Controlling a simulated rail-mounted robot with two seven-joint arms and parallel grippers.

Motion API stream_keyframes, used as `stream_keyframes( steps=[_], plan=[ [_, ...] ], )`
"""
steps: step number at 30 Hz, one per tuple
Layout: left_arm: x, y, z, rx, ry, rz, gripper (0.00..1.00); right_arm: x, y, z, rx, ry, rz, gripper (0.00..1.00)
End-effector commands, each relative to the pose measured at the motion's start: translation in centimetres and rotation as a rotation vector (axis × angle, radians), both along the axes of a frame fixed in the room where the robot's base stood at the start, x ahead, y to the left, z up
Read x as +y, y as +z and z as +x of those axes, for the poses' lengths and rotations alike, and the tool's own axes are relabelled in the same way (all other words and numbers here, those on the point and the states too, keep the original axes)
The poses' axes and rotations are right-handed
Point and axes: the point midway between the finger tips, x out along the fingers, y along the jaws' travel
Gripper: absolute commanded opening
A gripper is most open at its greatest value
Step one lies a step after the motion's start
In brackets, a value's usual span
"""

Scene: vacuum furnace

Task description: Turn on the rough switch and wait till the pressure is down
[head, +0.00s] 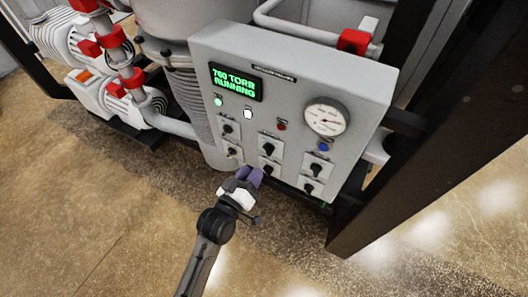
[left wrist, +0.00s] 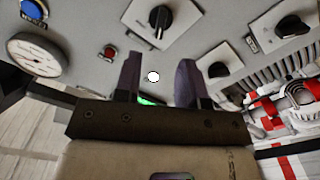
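The grey control panel (head: 300,75) carries several black rotary switches, including an upper left one (head: 228,128), a lower left one (head: 232,152) and a lower middle one (head: 268,149). Labels are too small to read, so I cannot tell which is the rough switch. The green display (head: 236,82) reads 760 TORR RUNNING. My left gripper (head: 249,173) is at the panel's lower edge, below the lower middle switch. In the left wrist view its fingers (left wrist: 158,82) are apart with nothing held. A switch knob (left wrist: 160,18) shows beyond them, another (left wrist: 218,70) beside the right finger. My right gripper is out of view.
A round dial gauge (head: 326,118) is on the panel's right side. Green (head: 218,101) and white (head: 247,114) lamps are lit. Pumps with red fittings (head: 90,47) stand at left. A dark frame post (head: 400,170) stands at right. Open floor lies in front.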

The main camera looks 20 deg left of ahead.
Motion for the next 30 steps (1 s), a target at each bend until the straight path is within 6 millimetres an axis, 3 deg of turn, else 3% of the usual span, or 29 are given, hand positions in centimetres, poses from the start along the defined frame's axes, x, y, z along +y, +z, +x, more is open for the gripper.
stream_keyframes(
  steps=[6, 12, 19, 30],
  plan=[
    [-0.5, 0.1, 4.0, -0.001, 0.001, 0.0, 0.37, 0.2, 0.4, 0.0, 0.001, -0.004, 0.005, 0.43],
    [-0.8, 0.0, 6.4, 0.001, 0.0, 0.001, 0.37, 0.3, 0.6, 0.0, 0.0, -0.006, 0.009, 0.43],
    [-0.9, 0.0, 7.7, 0.001, 0.0, 0.001, 0.37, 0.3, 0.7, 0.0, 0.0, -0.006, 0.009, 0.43],
    [-0.9, 0.0, 7.9, 0.001, 0.0, 0.001, 0.35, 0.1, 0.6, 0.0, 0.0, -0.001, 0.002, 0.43]
  ],
)
